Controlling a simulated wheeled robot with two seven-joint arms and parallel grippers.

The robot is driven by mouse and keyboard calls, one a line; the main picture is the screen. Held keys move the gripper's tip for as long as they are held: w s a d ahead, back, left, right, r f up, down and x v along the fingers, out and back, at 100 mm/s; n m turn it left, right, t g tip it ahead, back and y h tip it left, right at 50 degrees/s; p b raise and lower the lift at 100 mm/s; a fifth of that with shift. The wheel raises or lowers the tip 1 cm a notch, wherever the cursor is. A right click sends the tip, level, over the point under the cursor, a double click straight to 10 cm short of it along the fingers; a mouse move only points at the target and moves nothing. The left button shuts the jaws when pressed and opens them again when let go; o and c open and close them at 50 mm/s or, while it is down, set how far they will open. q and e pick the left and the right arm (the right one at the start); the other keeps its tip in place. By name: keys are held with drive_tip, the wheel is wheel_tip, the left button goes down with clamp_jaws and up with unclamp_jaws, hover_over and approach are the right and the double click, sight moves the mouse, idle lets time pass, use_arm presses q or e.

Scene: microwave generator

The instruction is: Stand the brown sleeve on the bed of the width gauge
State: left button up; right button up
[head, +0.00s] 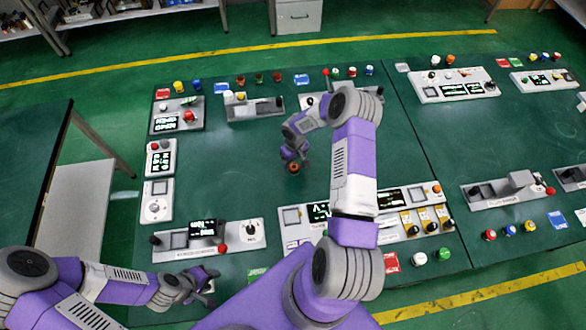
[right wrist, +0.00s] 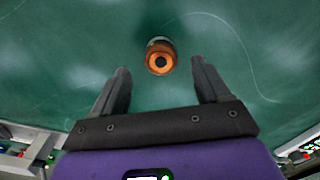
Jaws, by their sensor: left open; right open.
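A small round orange-brown piece with a dark hole in its top, which looks like the brown sleeve (right wrist: 160,58), stands on the green table. It also shows in the head view (head: 293,168), just below my right gripper (head: 291,154). In the right wrist view, my right gripper (right wrist: 161,76) is open and empty, its fingers spread either side of the sleeve's line, with the sleeve just beyond the tips. My left gripper (head: 207,284) is open and empty near the front left. A grey device with a flat bed, possibly the width gauge (head: 258,107), sits at the back; its label is unreadable.
A row of small coloured cylinders (head: 258,78) lines the table's back edge. Panels with screens stand at the left (head: 160,158) and along the front (head: 208,240). The middle of the table around the sleeve is clear. My right arm hides part of another back device (head: 312,99).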

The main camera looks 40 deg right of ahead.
sight(294, 167)
drive_tip(key=shift+f+b, duration=0.55)
drive_tip(key=shift+f, duration=1.2)
